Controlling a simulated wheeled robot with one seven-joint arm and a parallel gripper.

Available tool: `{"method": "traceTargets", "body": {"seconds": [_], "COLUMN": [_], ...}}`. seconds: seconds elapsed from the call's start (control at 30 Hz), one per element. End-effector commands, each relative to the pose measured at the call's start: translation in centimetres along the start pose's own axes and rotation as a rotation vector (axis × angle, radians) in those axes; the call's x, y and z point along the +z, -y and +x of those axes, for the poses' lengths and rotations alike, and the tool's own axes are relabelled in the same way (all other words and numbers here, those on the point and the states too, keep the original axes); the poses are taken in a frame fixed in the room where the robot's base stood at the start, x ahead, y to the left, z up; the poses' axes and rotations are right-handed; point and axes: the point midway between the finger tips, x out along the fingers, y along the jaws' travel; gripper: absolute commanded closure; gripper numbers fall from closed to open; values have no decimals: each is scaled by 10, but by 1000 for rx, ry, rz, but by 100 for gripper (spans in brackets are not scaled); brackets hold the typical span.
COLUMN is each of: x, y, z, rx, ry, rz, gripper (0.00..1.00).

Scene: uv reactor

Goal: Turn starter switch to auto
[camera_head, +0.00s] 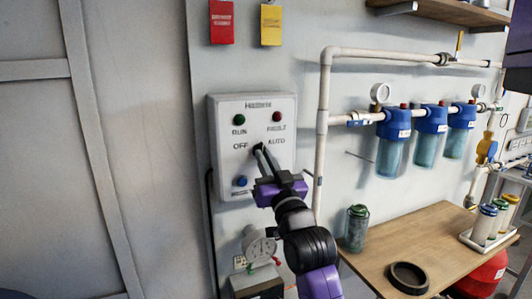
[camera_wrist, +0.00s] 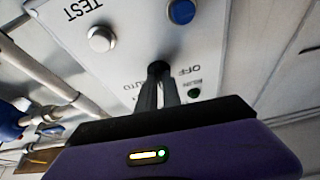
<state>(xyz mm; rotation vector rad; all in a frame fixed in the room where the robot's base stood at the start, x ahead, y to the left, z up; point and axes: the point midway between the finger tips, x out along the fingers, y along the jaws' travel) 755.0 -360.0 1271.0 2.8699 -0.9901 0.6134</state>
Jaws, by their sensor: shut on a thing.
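The starter switch (camera_head: 258,147) is a small black knob on the pale control box (camera_head: 222,165), between the labels OFF on its left and AUTO on its right. My gripper (camera_head: 264,156) reaches up from below right, its thin dark fingers shut on the knob. In the wrist view the panel appears upside down, with the switch (camera_wrist: 158,67) at the tips of my gripper (camera_wrist: 160,88). There AUTO is left of the switch and OFF is right. The fingers cover most of the knob, so I cannot tell which label it points to.
A green lamp (camera_head: 239,119), a red lamp (camera_head: 276,117) and a blue button (camera_head: 241,181) surround the switch. A silver button (camera_wrist: 101,39) is by TEST. A white pipe (camera_head: 323,130) runs close right of the box. A wooden table (camera_head: 435,235) stands lower right.

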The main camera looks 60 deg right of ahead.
Motion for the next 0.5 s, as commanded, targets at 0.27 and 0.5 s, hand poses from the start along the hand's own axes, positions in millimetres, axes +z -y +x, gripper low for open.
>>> {"method": "traceTargets", "body": {"seconds": [0.27,0.5], "x": [3,2], "y": [4,4], "z": [-2,-2], "rx": [82,137], "ry": [-4,-2], "rz": [206,338], "gripper": [100,100]}}
